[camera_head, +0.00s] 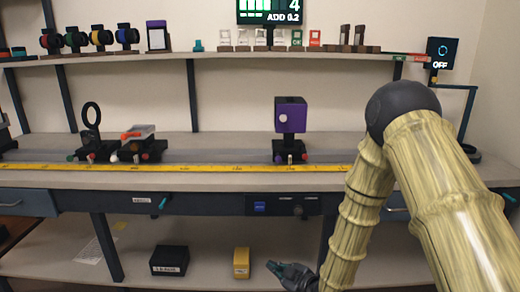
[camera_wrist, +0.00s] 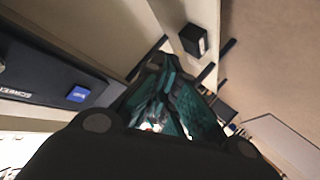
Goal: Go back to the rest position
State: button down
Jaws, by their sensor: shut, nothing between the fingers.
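My gripper (camera_head: 290,272) hangs low in front of the workbench in the head view, at the height of the lower shelf and to the right of a yellow box. Its dark fingers with teal pads are shut and hold nothing. In the wrist view my gripper (camera_wrist: 180,75) fills the middle, with the teal finger pads close together. My bamboo-patterned arm bends at a dark elbow joint on the right.
The workbench (camera_head: 215,182) carries a purple box (camera_head: 290,115) on a rail, a ring holder (camera_head: 91,117) and a yellow ruler (camera_head: 200,168). Below are a black box (camera_head: 170,261) and the yellow box (camera_head: 241,262). The bench underside lies close to my forearm.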

jog(key=s+d+f+m+g+h, duration=0.3)
jog(key=s+d+f+m, duration=0.15)
jog(key=s+f, duration=0.55)
jog(key=s+d+f+m+g+h, duration=0.2)
jog(key=s+d+f+m, duration=0.3)
jog(key=s+f, duration=0.5)
jog(key=s+d+f+m+g+h, duration=0.2)
jog(key=s+d+g, duration=0.15)
jog(key=s, duration=0.85)
jog(key=s+d+f+m+g+h, duration=0.1)
jog(key=s+d+m+g, duration=0.3)
jog(key=s, duration=0.8)
notch_tip(320, 180, up, 23)
jog(key=n+t+p, duration=0.1)
jog(key=p, duration=2.2)
jog(key=shift+w+d+r+n+t+p, duration=0.15)
jog(key=shift+w+d+n+t+p, duration=0.1)
jog(key=shift+w+n+t+p, duration=0.15)
